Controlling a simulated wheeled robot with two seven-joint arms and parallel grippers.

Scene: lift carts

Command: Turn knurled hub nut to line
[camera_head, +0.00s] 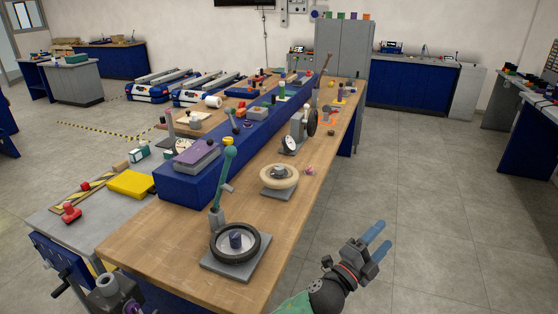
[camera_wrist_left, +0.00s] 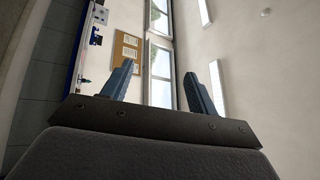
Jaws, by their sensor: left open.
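A cream wheel (camera_head: 291,180) with a grey hub piece (camera_head: 279,171) lies farther back. Knurling and any line are too small to make out. My left gripper (camera_head: 377,239) is open and empty, right of the bench and apart from both wheels. Its two blue fingers also show spread in the left wrist view (camera_wrist_left: 158,88). My right gripper is not in view.
A green-topped lever (camera_head: 227,165) stands close behind the near wheel. A blue raised rail (camera_head: 190,186) runs along the wooden bench (camera_head: 165,245). A black handwheel (camera_head: 312,123) stands farther back. The floor right of the bench is clear.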

